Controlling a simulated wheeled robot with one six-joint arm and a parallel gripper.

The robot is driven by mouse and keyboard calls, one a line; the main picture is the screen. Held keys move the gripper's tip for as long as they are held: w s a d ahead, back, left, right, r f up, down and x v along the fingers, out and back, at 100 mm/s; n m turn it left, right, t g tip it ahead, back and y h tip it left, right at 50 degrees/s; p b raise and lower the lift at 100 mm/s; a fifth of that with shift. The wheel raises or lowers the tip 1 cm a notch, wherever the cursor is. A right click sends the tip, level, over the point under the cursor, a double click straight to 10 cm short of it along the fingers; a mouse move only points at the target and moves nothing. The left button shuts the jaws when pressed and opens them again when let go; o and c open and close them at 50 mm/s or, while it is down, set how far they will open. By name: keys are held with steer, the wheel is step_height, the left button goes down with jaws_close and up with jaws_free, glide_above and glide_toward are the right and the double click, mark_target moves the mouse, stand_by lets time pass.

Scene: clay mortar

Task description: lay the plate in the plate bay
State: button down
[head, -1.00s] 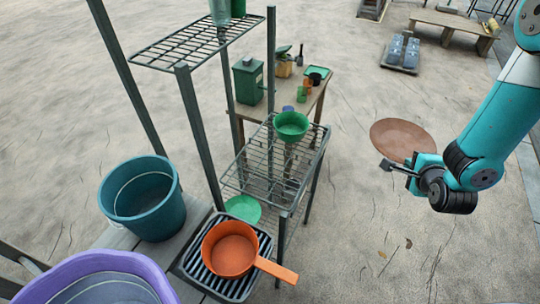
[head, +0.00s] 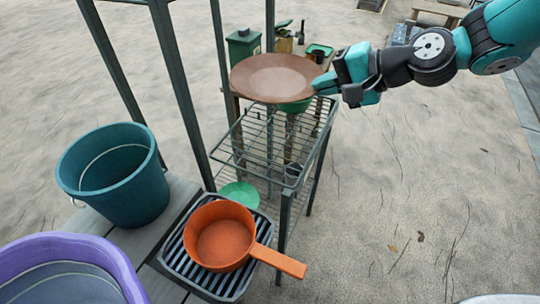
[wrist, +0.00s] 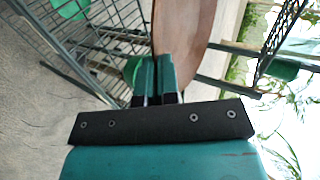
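A brown plate (head: 274,78) is held roughly level by its right rim in my gripper (head: 326,84), above the wire rack shelf (head: 262,148). In the wrist view the plate (wrist: 184,28) runs up from between the two closed fingers (wrist: 156,82). The plate hides most of a green bowl (head: 296,106) below it. I cannot tell which part of the rack is the plate bay.
An orange pan (head: 222,243) stands on a black ribbed tray (head: 182,262), its handle pointing right. A green plate (head: 240,194) lies low behind it. A teal bucket (head: 112,176) and a purple tub (head: 102,256) stand left. Rack posts (head: 181,95) rise left of the plate. Open ground lies right.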

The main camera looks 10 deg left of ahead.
step_height(320, 180, down, 20)
steer(key=shift+s+r+b, duration=0.1)
steer(key=shift+r+b, duration=0.05)
steer(key=shift+b, duration=0.2)
steer(key=c, duration=1.6)
jaws_free()
steer(key=shift+c, duration=0.2)
steer(key=b+v, duration=0.1)
steer(key=v, duration=1)
steer(key=s+r+n+g+h, duration=0.4)
steer(key=s+r+n+h, duration=0.2)
steer(key=s+r+n, duration=0.5)
steer(key=s+r, duration=0.5)
steer(key=s, duration=0.4)
steer(key=shift+s+d+r+h, duration=0.2)
steer(key=shift+d+r+h, duration=0.1)
steer(key=shift+d+h, duration=0.1)
